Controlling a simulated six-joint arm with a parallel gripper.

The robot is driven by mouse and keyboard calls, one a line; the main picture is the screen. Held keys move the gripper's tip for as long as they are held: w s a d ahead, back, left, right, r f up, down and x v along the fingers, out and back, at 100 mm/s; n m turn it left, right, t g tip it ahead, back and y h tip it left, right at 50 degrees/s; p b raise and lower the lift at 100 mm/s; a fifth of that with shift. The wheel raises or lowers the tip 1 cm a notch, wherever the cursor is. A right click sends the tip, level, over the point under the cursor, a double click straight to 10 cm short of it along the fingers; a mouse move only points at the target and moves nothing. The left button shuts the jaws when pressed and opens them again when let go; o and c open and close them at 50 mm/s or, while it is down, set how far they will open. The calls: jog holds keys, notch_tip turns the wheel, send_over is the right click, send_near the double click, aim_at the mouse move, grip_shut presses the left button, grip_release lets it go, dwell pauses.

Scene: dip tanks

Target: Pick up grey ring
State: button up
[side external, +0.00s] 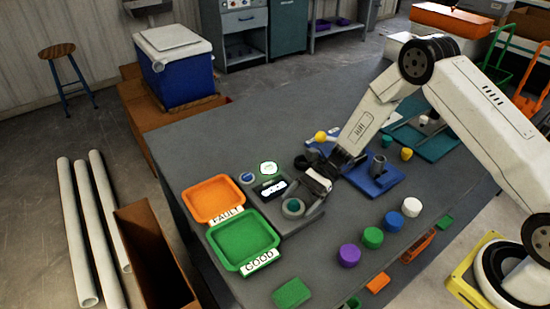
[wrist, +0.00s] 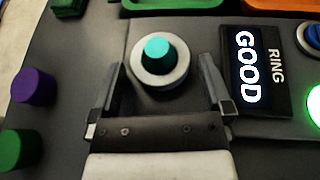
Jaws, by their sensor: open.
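The grey ring (wrist: 175,80) sits around a short teal peg (wrist: 157,50) on the dark test fixture. The ring also shows in the side view (side external: 286,210), just in front of the display. My gripper (wrist: 165,85) is open and empty, with one finger to each side of the ring in the wrist view. The fingertips look apart from the ring; their height above it is hard to judge. In the side view my gripper (side external: 316,183) is close behind the ring, to its right.
A display (wrist: 262,70) beside the ring reads RING GOOD, with a green light (wrist: 314,103) lit. An orange FAULT tray (side external: 240,196) and green GOOD tray (side external: 276,236) lie left. A blue board (side external: 385,187) lies right. Purple (side external: 349,256), green, blue and white cylinders stand in front.

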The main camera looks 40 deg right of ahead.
grip_shut()
jog(key=shift+r, duration=0.15)
jog(key=shift+r, duration=0.75)
jog(key=s+d+r, duration=0.2)
jog(key=s+r, duration=0.9)
jog(key=s, duration=0.2)
jog(key=shift+s+d+r, duration=0.15)
jog(key=shift+s+d, duration=0.2)
jog(key=shift+d, duration=0.05)
jog(key=shift+w, duration=0.1)
